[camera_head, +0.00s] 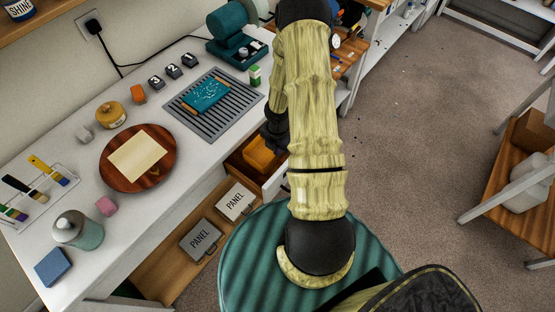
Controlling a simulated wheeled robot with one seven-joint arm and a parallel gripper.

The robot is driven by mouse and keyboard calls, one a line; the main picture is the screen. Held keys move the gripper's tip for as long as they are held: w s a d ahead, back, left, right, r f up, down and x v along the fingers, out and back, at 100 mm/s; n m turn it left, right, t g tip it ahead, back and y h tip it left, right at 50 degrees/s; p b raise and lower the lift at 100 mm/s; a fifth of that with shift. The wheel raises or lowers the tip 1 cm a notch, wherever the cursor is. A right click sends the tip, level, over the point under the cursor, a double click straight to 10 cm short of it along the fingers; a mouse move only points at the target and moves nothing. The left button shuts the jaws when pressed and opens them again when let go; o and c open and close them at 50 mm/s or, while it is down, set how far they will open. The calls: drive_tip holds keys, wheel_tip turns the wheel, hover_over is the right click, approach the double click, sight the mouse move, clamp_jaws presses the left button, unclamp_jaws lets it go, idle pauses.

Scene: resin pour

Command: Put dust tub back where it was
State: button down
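No label marks a dust tub, so I cannot tell for certain which thing it is. An orange-yellow tub-like thing (259,154) sits in or over the open drawer (274,184) below the bench's right end, partly hidden by my arm. My gripper (273,140) is a dark shape at the drawer, right beside the orange-yellow thing. My arm covers much of it, and its fingers are too hidden to show whether they are open or holding anything.
The white bench (75,262) holds a wooden disc (162,179) with a pale sheet, a slotted grey tray (180,122), small coloured blocks, a brush rack (60,176) and a bottle (78,230). Carpet (420,120) is open at right.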

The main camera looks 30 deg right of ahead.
sight(277, 162)
drive_tip(key=shift+w+f, duration=0.1)
drive_tip(key=shift+f, duration=0.45)
drive_tip(key=shift+f+b, duration=1.1)
drive_tip(key=shift+f, duration=0.85)
drive_tip(key=c, duration=2.1)
unclamp_jaws()
drive_tip(key=o, duration=0.4)
drive_tip(key=shift+d, duration=0.1)
